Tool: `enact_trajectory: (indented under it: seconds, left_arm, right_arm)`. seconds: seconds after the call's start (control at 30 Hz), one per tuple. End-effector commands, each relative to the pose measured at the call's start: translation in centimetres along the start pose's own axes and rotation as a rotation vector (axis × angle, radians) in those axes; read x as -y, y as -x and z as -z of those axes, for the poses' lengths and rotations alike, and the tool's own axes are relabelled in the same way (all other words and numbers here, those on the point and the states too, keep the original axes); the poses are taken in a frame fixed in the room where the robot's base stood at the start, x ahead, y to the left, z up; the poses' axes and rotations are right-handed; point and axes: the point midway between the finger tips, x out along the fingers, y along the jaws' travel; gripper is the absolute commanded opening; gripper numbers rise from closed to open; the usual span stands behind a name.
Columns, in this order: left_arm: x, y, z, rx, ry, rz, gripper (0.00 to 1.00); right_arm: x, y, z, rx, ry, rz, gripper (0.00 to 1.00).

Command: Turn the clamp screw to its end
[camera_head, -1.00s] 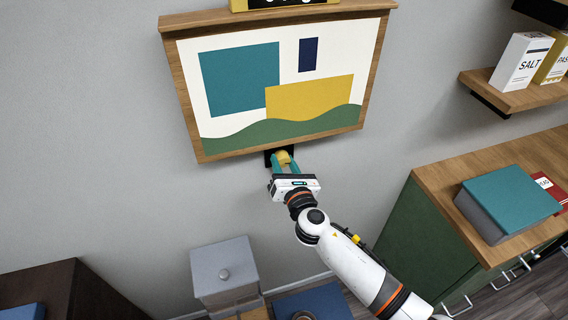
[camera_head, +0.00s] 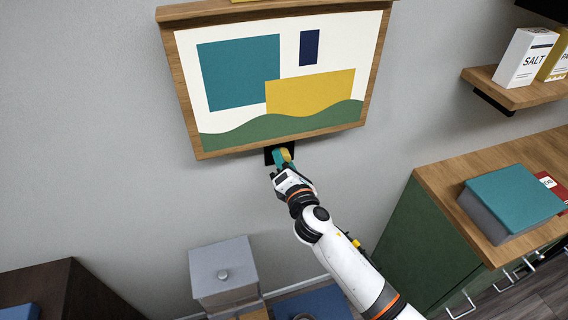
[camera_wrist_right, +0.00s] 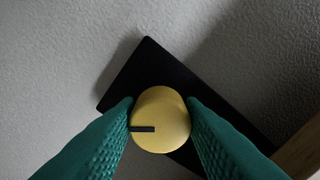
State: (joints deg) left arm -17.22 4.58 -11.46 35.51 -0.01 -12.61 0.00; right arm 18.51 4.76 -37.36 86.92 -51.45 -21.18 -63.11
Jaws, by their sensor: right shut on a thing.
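The clamp screw is a yellow round knob (camera_wrist_right: 163,120) with a dark line on its face, in front of a black plate (camera_wrist_right: 152,68) on the wall. In the right wrist view the line lies level, pointing left. In the head view the knob (camera_head: 286,155) shows just under the framed picture, partly hidden by a finger. My right gripper (camera_head: 283,158) is shut on the knob, with a green finger (camera_wrist_right: 106,130) pressed on each side of it. My left gripper is not in view.
The wooden-framed picture (camera_head: 280,80) hangs right above the knob; its lower edge is close to my fingers. A green cabinet (camera_head: 420,235) with a wooden top stands at right, a grey box (camera_head: 222,270) below. The wall at left is bare.

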Motion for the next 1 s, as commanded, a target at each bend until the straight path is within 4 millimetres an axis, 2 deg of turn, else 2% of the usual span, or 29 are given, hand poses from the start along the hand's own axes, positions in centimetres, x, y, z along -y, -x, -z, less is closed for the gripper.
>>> enact_trajectory:
  seconds: [0.7, 1.0]
  left_arm:
    - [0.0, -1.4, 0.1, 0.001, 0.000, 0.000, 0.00]
    - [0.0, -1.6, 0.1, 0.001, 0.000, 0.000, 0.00]
  right_arm:
    - [0.0, 0.1, -0.1, 0.000, -0.679, -0.003, 0.12]
    - [0.1, 0.0, 0.0, 0.000, -0.895, -0.002, 0.12]
